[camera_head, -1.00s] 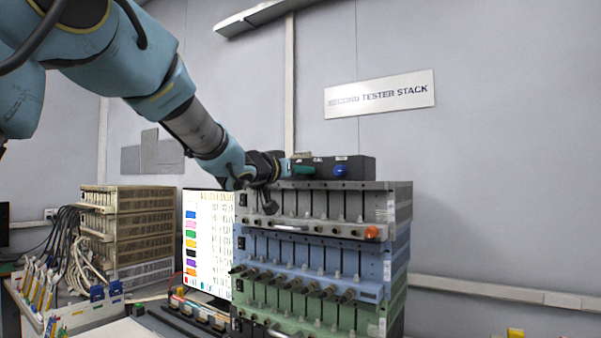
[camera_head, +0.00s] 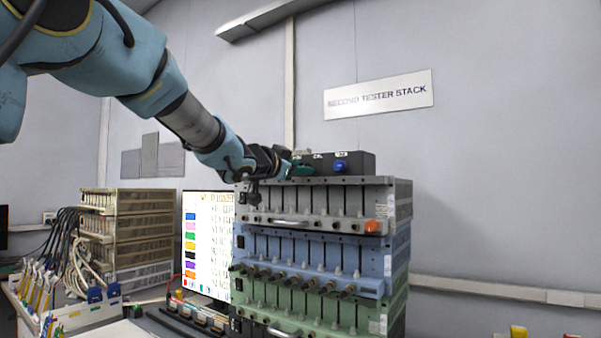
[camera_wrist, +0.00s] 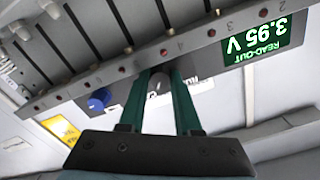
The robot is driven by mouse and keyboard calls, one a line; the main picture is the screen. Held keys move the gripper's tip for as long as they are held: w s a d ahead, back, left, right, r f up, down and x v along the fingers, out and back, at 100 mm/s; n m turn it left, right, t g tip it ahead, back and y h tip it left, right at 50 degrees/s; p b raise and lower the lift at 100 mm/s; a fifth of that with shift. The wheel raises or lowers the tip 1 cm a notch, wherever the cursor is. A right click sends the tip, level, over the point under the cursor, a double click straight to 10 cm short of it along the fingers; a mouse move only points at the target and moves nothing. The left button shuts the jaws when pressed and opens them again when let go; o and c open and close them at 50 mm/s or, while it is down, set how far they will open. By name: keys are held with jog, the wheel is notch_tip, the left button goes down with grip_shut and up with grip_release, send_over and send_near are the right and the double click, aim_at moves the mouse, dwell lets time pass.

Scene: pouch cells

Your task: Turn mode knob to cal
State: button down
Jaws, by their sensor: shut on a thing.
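A dark control box (camera_head: 361,160) lies on top of the tester stack, with small labels along its upper edge that are hard to read. My gripper (camera_head: 303,168) is at the left part of its front, its green fingers touching or nearly touching the box face. In the wrist view my gripper (camera_wrist: 158,88) is shut on a grey rounded knob (camera_wrist: 158,84), mostly hidden between the fingers. Its pointer direction cannot be made out. A blue knob (camera_head: 340,167) sits to the right on the box; it also shows in the wrist view (camera_wrist: 100,100), apart from the fingers.
The tester stack (camera_head: 400,212) has grey, blue and green units with several levers. A green read-out (camera_wrist: 266,45) shows 3.95 V upside down. A screen (camera_head: 207,240) and brown units (camera_head: 130,225) stand left. The wall right of the stack is clear.

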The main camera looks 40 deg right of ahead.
jog(key=shift+m, duration=0.4)
jog(key=c, duration=0.6)
grip_release()
